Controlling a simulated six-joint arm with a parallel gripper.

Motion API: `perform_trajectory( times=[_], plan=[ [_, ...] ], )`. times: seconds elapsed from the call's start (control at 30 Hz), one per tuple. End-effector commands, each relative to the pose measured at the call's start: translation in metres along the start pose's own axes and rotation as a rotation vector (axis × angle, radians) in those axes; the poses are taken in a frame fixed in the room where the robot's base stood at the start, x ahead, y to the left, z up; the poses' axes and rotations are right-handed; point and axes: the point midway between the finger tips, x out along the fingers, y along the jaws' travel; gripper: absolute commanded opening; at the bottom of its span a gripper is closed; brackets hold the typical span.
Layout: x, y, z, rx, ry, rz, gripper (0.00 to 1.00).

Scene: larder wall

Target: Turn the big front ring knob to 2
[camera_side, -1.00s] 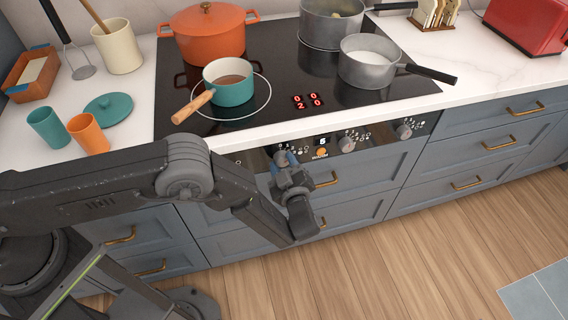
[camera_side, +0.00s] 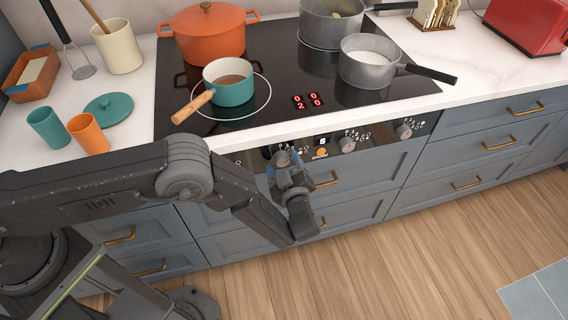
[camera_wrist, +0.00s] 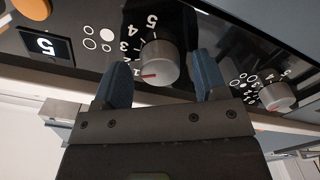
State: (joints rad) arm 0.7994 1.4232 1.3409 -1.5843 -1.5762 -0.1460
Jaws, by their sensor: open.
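My gripper (camera_side: 284,158) is at the hob's front panel in the side view. In the wrist view its two blue fingers (camera_wrist: 162,64) are open, one on each side of a silver knob (camera_wrist: 160,56), with gaps visible between knob and fingers. The knob's red pointer faces lower left, close to the 1 of its printed scale. The numbers up to 5 run around it, and one filled circle among several rings is printed beside it. In the side view this knob is hidden behind my gripper.
Another silver knob (camera_wrist: 277,96) is to the right in the wrist view. The hob display (camera_side: 308,101) shows red zeros and a 2 at lower left.

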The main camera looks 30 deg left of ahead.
Motion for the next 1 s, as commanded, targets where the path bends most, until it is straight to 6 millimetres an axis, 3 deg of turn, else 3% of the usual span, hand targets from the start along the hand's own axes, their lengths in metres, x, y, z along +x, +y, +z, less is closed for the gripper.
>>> perform_trajectory(
  times=[0.17, 0.63, 0.8, 1.0],
  plan=[
    [-0.019, 0.001, 0.001, 0.0, -0.003, 0.004, 0.66],
    [-0.117, 0.0, 0.0, -0.001, -0.002, 0.003, 0.66],
    [-0.134, 0.0, 0.0, 0.0, -0.001, 0.002, 0.66],
    [-0.138, 0.0, 0.0, 0.001, 0.001, 0.0, 0.66]
  ],
)
